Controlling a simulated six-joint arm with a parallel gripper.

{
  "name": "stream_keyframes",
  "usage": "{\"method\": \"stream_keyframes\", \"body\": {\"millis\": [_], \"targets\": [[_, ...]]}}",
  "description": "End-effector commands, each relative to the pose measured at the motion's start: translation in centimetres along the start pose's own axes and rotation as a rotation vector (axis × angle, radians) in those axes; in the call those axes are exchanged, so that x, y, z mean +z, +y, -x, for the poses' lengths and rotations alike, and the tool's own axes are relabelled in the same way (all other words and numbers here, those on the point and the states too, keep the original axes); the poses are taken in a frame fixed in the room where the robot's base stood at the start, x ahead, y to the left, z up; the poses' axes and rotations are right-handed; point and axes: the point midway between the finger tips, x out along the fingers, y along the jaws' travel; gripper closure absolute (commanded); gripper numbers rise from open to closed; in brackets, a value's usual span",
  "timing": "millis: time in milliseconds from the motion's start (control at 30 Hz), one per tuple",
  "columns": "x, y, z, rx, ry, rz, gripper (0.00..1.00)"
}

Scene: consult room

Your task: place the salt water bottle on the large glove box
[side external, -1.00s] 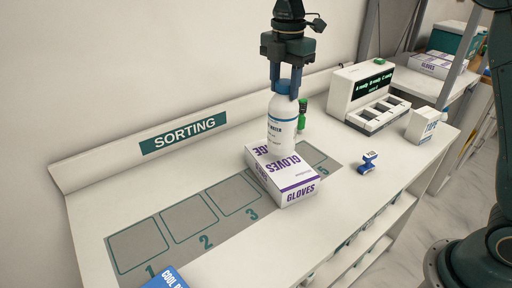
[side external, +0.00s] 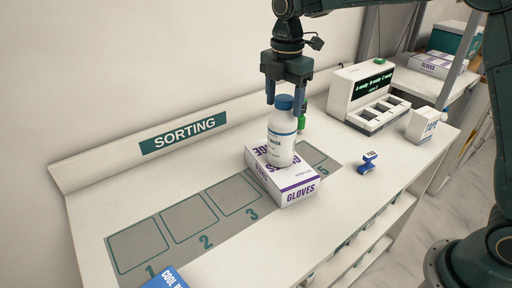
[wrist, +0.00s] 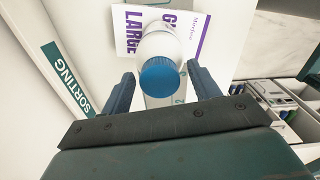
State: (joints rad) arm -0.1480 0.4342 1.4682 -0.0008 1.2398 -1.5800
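The salt water bottle (side external: 282,140) is white with a blue cap and a label reading "WATER". It stands about upright on top of the large glove box (side external: 298,190), a white and purple carton lying flat on the bench. My gripper (side external: 285,100) is above the box, with its fingers on either side of the bottle's cap. In the wrist view, my gripper (wrist: 163,88) is open, with gaps between both fingers and the blue cap (wrist: 159,77). The bottle (wrist: 160,42) and the glove box (wrist: 205,35) show beyond the fingers.
A grey mat (side external: 140,247) with numbered squares runs along the bench. A green-capped item (side external: 302,120) stands behind the bottle. A blue stamp (side external: 369,162), a tape box (side external: 425,125) and a display device (side external: 370,98) are to the right. A blue pack (side external: 166,278) lies at the front.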

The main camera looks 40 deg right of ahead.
Motion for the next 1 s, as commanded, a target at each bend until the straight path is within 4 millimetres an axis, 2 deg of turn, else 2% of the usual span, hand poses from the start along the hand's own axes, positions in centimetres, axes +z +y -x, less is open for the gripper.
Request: {"method": "stream_keyframes", "body": {"millis": [467, 667, 1000], "targets": [[0.0, 0.1, 0.8, 0.003, 0.0, 0.0, 0.39], [0.0, 0.1, 2.9, 0.005, 0.0, 0.0, 0.39], [0.0, 0.1, 8.1, 0.005, 0.0, 0.0, 0.39]]}}
